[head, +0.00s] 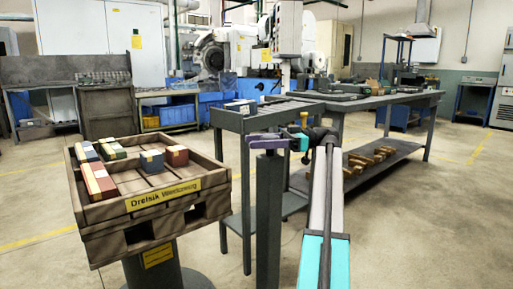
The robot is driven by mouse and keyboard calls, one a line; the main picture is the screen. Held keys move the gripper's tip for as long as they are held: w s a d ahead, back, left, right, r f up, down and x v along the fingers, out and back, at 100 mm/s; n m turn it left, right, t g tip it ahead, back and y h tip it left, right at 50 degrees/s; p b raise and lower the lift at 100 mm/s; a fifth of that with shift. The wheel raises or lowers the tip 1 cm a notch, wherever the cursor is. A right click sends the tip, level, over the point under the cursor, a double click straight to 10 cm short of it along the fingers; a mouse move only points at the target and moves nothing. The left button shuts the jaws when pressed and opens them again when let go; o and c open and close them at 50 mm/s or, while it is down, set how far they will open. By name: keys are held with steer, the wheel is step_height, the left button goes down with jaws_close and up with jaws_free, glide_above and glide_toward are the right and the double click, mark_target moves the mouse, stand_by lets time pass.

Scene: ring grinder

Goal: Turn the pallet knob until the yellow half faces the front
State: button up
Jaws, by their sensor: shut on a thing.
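The pallet (150,205) is a brown wooden tray with a yellow label, at the left in the head view on a dark round pedestal. A dark grey post (268,215) stands upright to its right. My arm reaches from the bottom to the post's top. My gripper (262,141), with purple jaws, is shut at the post's top, around what seems to be the pallet knob. The knob is hidden there, and I cannot tell which way its yellow half faces.
Several coloured blocks (101,181) lie in the pallet. Behind the post stand a small grey side table (230,119) and a long grey workbench (385,100) with brown parts on its lower shelf. Open floor (430,235) lies at the right.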

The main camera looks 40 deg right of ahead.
steer(key=shift+w+r, duration=0.15)
steer(key=o, duration=1.1)
